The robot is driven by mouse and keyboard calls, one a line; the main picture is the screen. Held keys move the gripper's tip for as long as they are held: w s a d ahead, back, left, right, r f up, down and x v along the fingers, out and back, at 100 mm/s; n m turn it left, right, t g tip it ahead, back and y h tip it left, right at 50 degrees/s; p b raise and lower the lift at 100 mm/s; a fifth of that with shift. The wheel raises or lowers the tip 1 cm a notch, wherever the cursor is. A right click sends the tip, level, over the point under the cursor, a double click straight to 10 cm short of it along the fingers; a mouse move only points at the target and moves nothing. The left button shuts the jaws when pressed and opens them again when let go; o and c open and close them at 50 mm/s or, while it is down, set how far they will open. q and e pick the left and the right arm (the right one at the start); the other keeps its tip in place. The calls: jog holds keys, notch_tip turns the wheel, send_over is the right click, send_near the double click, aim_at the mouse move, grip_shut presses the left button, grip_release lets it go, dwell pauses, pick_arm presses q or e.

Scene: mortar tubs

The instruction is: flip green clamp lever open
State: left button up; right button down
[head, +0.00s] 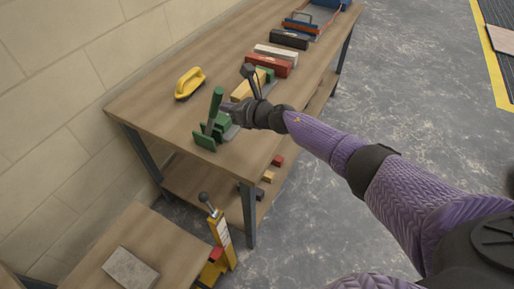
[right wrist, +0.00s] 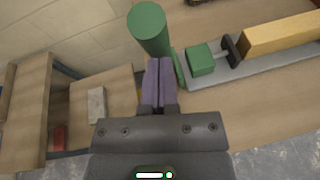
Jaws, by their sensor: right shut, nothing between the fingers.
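The green clamp stands near the front left of the wooden workbench. Its green lever (head: 216,101) points up in the head view and tilts slightly. The clamp's green base (head: 205,141) sits on the bench top below it. In the right wrist view the lever's round green end (right wrist: 147,20) is close beyond the fingertips. My right gripper (head: 228,107) is shut and empty, right beside the lever on its right side; its purple fingers (right wrist: 160,72) lie together. I cannot tell whether they touch the lever. My left gripper is not in view.
A yellow-handled float (head: 189,83) lies behind the clamp. A tan block (right wrist: 285,34) lies along a grey rail beside the clamp. Red (head: 268,65), white and black blocks stand farther along the bench. A lower table (head: 175,245) with a grey slab stands at front left.

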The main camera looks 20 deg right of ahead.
aim_at(219, 99)
jog(key=w+a, duration=0.1)
jog(key=w+a+r+b, duration=0.1)
jog(key=w, duration=0.1)
jog(key=shift+w+a+r, duration=0.2)
jog(key=shift+a+r, duration=0.05)
jog(key=shift+a, duration=0.15)
jog(key=shift+w+a+r+b, duration=0.25)
jog(key=shift+w+a+b, duration=0.25)
jog(key=shift+w+b, duration=0.25)
jog(key=shift+a+r, duration=0.1)
jog(key=shift+r, duration=0.25)
